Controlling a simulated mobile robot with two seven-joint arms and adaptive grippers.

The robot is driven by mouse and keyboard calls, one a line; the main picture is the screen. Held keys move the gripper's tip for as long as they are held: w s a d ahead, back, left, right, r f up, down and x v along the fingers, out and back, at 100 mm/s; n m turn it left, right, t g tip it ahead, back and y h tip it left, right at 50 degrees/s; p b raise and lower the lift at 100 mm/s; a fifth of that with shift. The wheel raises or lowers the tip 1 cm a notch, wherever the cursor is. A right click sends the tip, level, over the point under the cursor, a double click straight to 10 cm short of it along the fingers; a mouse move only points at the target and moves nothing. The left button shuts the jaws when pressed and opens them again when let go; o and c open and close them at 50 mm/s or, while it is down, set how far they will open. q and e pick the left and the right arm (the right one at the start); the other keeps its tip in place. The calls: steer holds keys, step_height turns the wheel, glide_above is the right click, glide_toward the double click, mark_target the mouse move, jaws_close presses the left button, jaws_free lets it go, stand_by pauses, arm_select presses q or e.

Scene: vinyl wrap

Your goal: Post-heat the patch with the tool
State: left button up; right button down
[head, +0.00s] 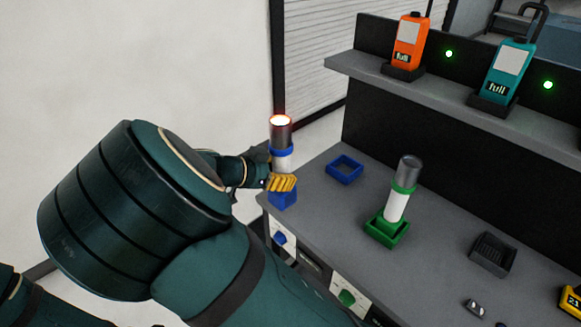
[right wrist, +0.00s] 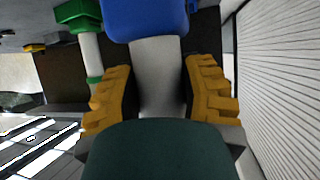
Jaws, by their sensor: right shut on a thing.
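The heat tool (head: 281,160) is an upright white cylinder with a blue collar, a blue base (head: 284,200) and a dark metal nozzle that glows orange at the top. My right gripper (head: 281,184), with yellow ridged fingers, is shut on its white body just above the blue base. The tool is at the left end of the grey counter, apart from the empty blue square holder (head: 345,169). In the right wrist view the two fingers (right wrist: 160,95) flank the white body, with the blue base (right wrist: 145,18) above. I cannot make out a patch. My left gripper is not in view.
A similar green-collared tool (head: 398,203) stands in a green holder (head: 386,232) on the counter. Orange (head: 409,42) and teal (head: 506,72) devices marked "full" stand on the shelf behind. A dark tray (head: 493,254) and small metal parts (head: 475,307) lie on the right.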

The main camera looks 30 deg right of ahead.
steer(key=s+a, duration=0.2)
steer(key=a, duration=0.5)
steer(key=shift+d, duration=0.1)
stand_by(0.5)
steer(key=w+f+n+t+y, duration=0.5)
steer(key=w+n+t+y, duration=0.15)
steer(key=n+t, duration=0.4)
steer(key=w+d+r+n+y, duration=0.1)
steer(key=w+r+n+y, duration=0.3)
steer(key=r+n+y, duration=0.1)
steer(key=shift+r+n+t+y, duration=0.35)
steer(key=shift+n+t, duration=0.1)
steer(key=shift+n, duration=0.3)
